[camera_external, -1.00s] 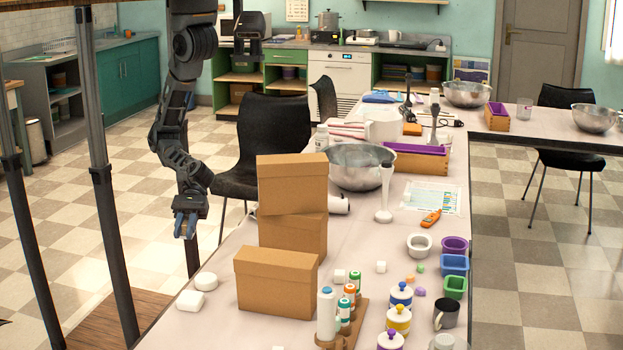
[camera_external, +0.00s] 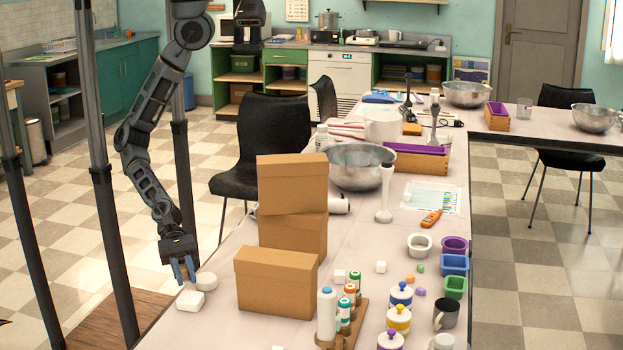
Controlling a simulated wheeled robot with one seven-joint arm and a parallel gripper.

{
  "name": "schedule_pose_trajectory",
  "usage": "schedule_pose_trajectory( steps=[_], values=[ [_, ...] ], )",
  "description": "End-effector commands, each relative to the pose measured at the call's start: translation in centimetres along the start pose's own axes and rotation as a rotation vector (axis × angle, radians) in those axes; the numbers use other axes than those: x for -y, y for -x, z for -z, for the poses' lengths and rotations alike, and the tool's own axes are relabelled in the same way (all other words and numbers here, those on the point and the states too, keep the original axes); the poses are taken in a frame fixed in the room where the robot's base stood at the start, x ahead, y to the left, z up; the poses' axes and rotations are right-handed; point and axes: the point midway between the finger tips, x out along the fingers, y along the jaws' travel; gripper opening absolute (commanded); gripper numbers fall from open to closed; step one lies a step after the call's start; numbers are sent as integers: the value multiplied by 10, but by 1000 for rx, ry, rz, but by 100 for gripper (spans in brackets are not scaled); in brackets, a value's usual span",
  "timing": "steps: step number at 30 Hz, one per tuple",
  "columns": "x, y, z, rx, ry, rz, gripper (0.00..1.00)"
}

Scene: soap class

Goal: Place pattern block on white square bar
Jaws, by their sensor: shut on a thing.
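The white square bar (camera_external: 190,301) lies flat near the left edge of the long table, beside a white round bar (camera_external: 206,281). My gripper (camera_external: 184,279) points down just above and behind the square bar, at the table's left edge. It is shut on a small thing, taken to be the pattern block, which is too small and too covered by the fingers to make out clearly. I see a gap between the fingertips and the square bar, but its exact height is hard to tell.
Cardboard boxes (camera_external: 277,283) stand close to the right of the bars. Bottles in a wooden rack (camera_external: 345,335), lidded jars (camera_external: 398,318) and small coloured tubs (camera_external: 454,264) are further right. A black chair (camera_external: 262,140) stands behind my arm.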

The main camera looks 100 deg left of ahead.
Motion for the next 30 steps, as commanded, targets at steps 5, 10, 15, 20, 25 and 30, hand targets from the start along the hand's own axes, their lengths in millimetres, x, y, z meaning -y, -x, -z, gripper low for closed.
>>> schedule_pose_trajectory(
  steps=[5,10,15,20,25,30],
  values=[
    [-2,-23,-16,-1,24,-52,0],
    [-2,-36,-24,0,33,-75,0],
    [-3,-42,-19,-1,32,-81,0],
    [-3,-48,-3,0,32,-81,0],
    [-2,-51,3,-1,34,-80,0],
    [-2,-50,2,-1,34,-80,0]
  ],
)
